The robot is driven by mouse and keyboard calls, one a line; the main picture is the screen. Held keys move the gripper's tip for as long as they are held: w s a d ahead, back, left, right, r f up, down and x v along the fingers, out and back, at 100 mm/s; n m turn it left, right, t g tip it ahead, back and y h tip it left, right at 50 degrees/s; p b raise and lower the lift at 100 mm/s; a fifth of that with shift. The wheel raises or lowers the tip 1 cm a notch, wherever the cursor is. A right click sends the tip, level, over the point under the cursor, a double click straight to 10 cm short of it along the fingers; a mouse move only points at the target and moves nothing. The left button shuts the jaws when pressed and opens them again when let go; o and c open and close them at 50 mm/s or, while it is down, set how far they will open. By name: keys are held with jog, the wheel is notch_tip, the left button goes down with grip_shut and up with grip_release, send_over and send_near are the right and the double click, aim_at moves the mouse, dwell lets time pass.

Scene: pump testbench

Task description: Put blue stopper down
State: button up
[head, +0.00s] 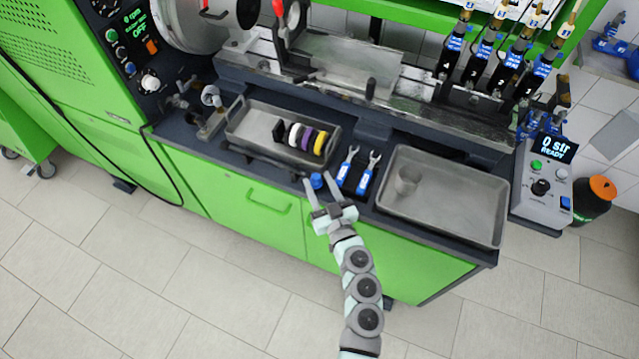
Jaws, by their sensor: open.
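The blue stopper (316,181) is a small blue piece at the front edge of the dark bench top, just left of two blue-handled wrenches. My gripper (319,184) reaches up from the front of the bench with its two fingers spread. The stopper shows between the fingertips, with one finger on each side. I cannot tell whether either finger touches it. The stopper appears to rest on the bench top, but its underside is not clear.
Two blue wrenches (345,165) lie right of the stopper. A tray (240,133) with black, white, purple and yellow rings is behind. A larger grey tray (450,205) holding a grey cup (407,180) is at right. A control box (545,175) stands at the right end.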

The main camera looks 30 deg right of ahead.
jog(key=shift+r+p, duration=0.2)
jog(key=shift+p, duration=0.1)
jog(key=s+a+b, duration=0.1)
jog(key=s+b, duration=0.1)
jog(key=s, duration=0.9)
jog(key=shift+f, duration=0.2)
jog(key=shift+s+a, duration=0.1)
jog(key=shift+s, duration=0.4)
jog(key=shift+c, duration=1.1)
jog(key=shift+r, duration=0.1)
